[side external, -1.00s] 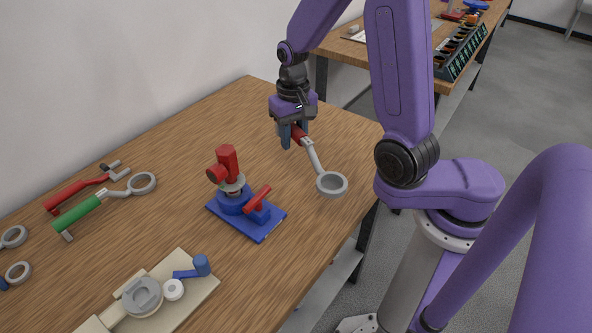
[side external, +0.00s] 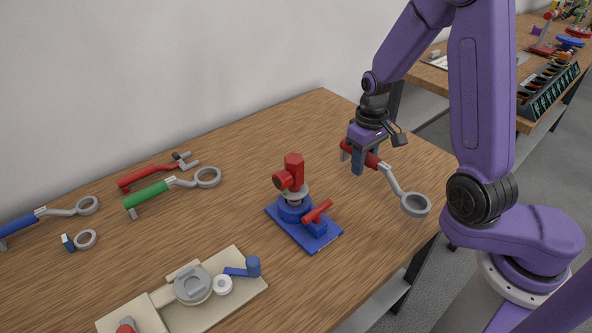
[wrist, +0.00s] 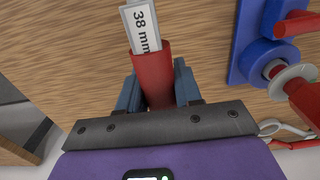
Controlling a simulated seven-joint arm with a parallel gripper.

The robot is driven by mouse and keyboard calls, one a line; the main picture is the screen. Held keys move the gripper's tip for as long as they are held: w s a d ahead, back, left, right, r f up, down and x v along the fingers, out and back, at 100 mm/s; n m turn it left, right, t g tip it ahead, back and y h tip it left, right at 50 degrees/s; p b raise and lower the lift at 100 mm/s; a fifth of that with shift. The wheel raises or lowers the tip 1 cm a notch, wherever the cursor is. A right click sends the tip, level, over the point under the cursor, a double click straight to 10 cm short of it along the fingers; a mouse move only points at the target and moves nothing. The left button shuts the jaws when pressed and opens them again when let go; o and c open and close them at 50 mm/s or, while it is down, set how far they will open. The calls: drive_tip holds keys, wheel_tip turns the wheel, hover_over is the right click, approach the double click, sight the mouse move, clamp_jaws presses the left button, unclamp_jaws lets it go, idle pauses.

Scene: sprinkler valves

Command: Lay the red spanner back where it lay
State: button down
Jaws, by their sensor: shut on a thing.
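My gripper (side external: 364,159) is at the right part of the table, shut on the red handle of the red spanner (side external: 389,181). The spanner's grey shank and ring (side external: 416,205) point to the lower right, near the table's right edge. I cannot tell whether the spanner touches the table. In the wrist view the red handle (wrist: 153,76) is between the blue fingertips of my gripper (wrist: 158,90), and the shank carries a "38 mm" label. The ring is out of that view.
A red valve (side external: 292,178) on a blue base (side external: 310,236) stands left of my gripper. A green spanner (side external: 148,194), a blue spanner (side external: 20,224) and a red-handled tool (side external: 140,177) lie at the left. A beige fixture (side external: 240,262) lies in front. Table behind the valve is clear.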

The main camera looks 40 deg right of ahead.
drive_tip(key=w+a+n, duration=0.4)
drive_tip(key=w+n, duration=0.2)
drive_tip(key=w, duration=0.2)
drive_tip(key=r+n, duration=0.2)
drive_tip(key=n, duration=1.2)
hover_over(253, 191)
drive_tip(key=shift+f, duration=0.15)
drive_tip(key=shift+a, duration=0.1)
drive_tip(key=shift+f, duration=4.65)
drive_tip(key=c, duration=0.7)
unclamp_jaws()
drive_tip(key=shift+s, duration=0.1)
